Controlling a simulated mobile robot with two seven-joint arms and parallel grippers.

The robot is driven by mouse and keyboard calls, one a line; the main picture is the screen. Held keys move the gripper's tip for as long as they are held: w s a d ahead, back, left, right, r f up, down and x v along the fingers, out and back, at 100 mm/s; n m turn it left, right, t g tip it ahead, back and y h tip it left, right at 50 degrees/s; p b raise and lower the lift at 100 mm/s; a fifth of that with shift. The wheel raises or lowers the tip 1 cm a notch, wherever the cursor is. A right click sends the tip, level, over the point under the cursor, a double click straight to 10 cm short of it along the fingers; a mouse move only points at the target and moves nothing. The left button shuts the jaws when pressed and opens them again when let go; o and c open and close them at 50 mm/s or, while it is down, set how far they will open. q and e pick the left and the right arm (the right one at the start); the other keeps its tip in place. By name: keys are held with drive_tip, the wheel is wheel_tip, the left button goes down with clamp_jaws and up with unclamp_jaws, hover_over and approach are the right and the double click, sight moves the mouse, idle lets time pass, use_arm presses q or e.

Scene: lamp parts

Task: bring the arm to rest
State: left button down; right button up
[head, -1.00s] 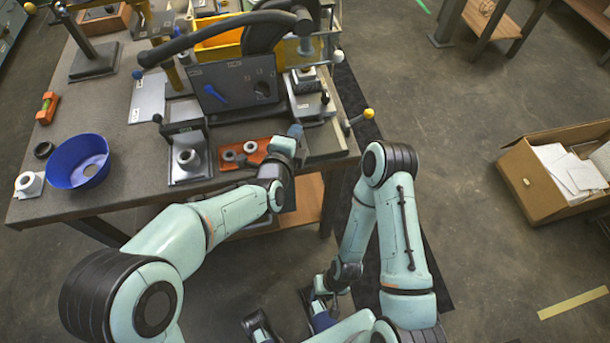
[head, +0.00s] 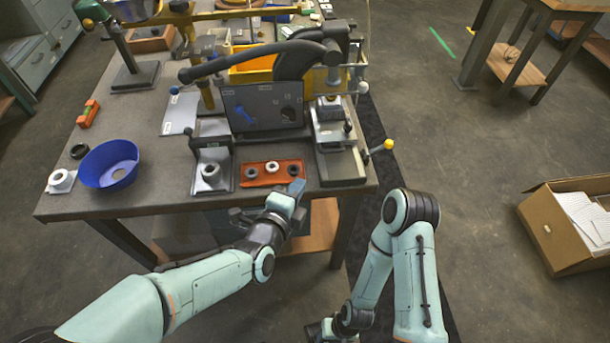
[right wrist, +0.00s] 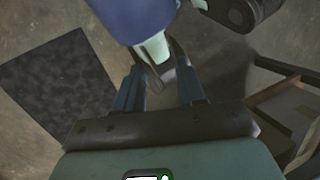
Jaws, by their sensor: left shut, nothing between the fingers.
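My left gripper (head: 297,187) is shut and empty, at the front right corner of the orange tray (head: 262,182) near the table's front edge. I cannot tell whether it touches the tray. The tray holds three small rings, one pale (head: 272,167) and two dark. My right arm is folded low in front of the table, on the right. Its gripper is largely hidden in the head view. In the right wrist view my right gripper (right wrist: 158,88) has its fingers apart, with a part of my own body beyond them.
The table (head: 140,198) holds a blue bowl (head: 97,172), a white part (head: 61,181), a black ring (head: 79,151), a grey fixture (head: 212,172) and a dark panel (head: 263,107). A yellow-knobbed lever (head: 388,145) juts past the right edge. A cardboard box (head: 548,245) stands on open floor.

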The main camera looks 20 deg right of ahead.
use_arm(q)
drive_tip(key=s+a+f+n+g+y+p, duration=0.3)
drive_tip(key=a+f+n, duration=0.4)
drive_tip(key=a+f, duration=0.3)
drive_tip(key=s+a+f+n+g+y+p, duration=0.25)
drive_tip(key=a+f+n, duration=0.5)
drive_tip(key=f, duration=0.55)
drive_tip(key=s+a+f+n+g+p, duration=0.1)
drive_tip(key=s+a+f+n+g, duration=0.1)
drive_tip(key=s+n, duration=0.3)
drive_tip(key=s+a+f+n+g+p, duration=0.2)
drive_tip(key=s+n, duration=0.3)
drive_tip(key=s, duration=0.3)
drive_tip(key=s+a+f+n+g+p, duration=0.1)
drive_tip(key=s+a+f+n+g, duration=0.1)
drive_tip(key=s+n, duration=0.4)
wheel_tip(320, 180, down, 2)
drive_tip(key=shift+s+a+y+p, duration=0.35)
drive_tip(key=shift+s+a, duration=0.1)
drive_tip(key=shift+a, duration=0.35)
